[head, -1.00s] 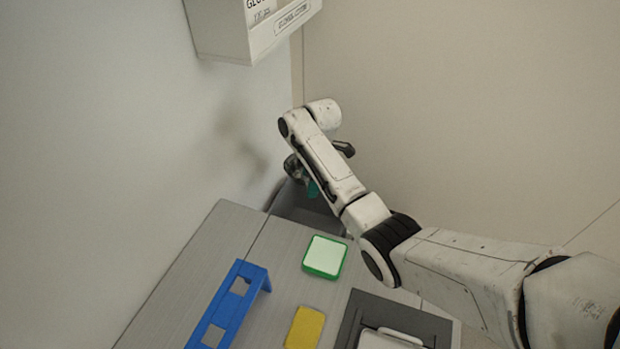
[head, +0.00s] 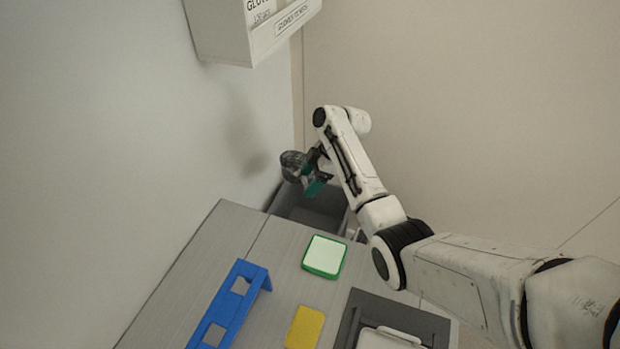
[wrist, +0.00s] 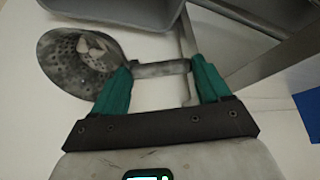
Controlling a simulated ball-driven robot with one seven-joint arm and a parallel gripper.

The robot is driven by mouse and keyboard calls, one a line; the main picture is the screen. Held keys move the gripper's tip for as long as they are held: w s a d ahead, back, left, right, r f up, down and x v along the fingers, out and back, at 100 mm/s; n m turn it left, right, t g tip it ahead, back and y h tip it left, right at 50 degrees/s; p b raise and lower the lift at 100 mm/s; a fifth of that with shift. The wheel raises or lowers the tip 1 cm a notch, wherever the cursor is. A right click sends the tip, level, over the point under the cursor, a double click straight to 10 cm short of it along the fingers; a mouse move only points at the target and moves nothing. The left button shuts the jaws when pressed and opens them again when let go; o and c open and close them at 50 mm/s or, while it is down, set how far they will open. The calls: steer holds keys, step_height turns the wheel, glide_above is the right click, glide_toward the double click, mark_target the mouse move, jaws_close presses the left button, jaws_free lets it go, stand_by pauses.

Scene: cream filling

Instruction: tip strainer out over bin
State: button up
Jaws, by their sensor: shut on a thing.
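The grey perforated strainer (wrist: 72,72) is held by its handle between the teal fingers of my gripper (wrist: 162,72). A few pale lumps (wrist: 92,45) show at its bowl in the wrist view. In the head view the strainer (head: 292,164) is near the wall, by the far end of the counter, and my gripper (head: 316,180) is partly behind my arm. The dark grey bin (head: 309,214) stands just past the counter's end, and the strainer appears above its far left side. The bin (wrist: 120,10) also shows at the top of the wrist view. Its inside is mostly hidden.
The grey counter (head: 225,235) carries a green-edged pale box (head: 324,256), a blue rack (head: 222,318), a yellow sponge-like block (head: 305,327) and a dark tray-like unit (head: 432,326). A glove box (head: 250,35) hangs on the left wall. The wall corner is close behind the bin.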

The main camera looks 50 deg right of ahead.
stand_by(0.3)
steer(key=shift+d+f+t+y+b, duration=0.1)
steer(key=shift+f+t+y+b, duration=0.15)
steer(key=shift+t+y+b, duration=0.85)
steer(key=shift+r+t+y+b, duration=0.3)
steer(key=shift+y, duration=0.2)
steer(key=shift+f+t+y+b, duration=0.3)
steer(key=shift+t+b, duration=0.1)
steer(key=shift+b, duration=0.4)
steer(key=shift+y+b, duration=0.3)
steer(key=shift+b, duration=0.2)
steer(key=shift+r+t+y+b, duration=0.3)
steer(key=shift+t+y+b, duration=0.75)
steer(key=shift+b, duration=0.3)
steer(key=shift+m, duration=0.3)
